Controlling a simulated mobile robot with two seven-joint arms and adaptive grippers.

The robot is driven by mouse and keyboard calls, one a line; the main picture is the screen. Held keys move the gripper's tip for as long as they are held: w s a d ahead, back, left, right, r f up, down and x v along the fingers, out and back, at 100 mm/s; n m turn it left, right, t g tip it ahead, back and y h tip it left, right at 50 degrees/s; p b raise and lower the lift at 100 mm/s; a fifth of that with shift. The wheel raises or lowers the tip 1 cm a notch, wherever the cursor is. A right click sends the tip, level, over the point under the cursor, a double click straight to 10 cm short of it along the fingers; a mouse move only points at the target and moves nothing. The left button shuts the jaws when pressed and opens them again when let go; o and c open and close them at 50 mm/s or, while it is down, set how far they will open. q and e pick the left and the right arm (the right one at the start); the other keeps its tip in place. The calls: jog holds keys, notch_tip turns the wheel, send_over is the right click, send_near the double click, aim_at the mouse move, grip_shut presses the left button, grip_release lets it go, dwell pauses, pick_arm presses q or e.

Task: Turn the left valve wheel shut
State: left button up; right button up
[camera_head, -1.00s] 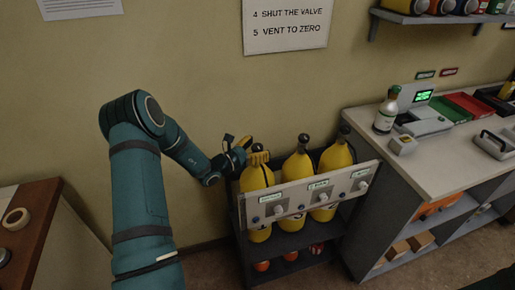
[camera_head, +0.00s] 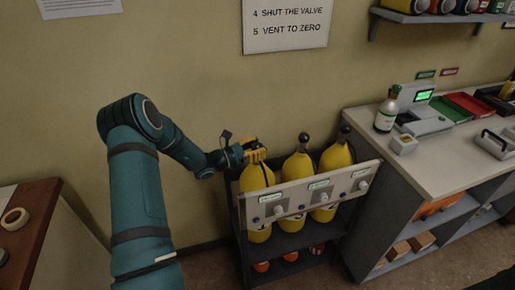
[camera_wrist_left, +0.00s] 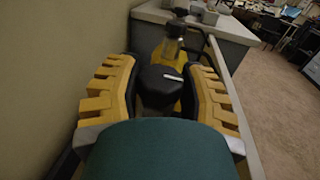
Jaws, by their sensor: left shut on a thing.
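Three yellow cylinders stand in a dark rack against the wall. The left cylinder (camera_head: 256,179) has its top covered by my left gripper (camera_head: 254,152) in the head view. In the left wrist view, the dark valve wheel (camera_wrist_left: 158,86) with a white mark on its top sits between the two yellow toothed fingers. My left gripper is shut on this wheel. The middle cylinder (camera_head: 297,167) and right cylinder (camera_head: 337,156) show their dark tops uncovered. My right gripper is not in view.
A pale panel (camera_head: 290,203) with knobs and labels runs across the front of the rack (camera_head: 285,240). A counter (camera_head: 440,165) with a small bottle (camera_head: 387,110) stands to the right. A brown table (camera_head: 33,220) is at the left.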

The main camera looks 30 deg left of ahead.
pick_arm(q)
jog(key=o, duration=1.2)
jog(key=v, duration=1.2)
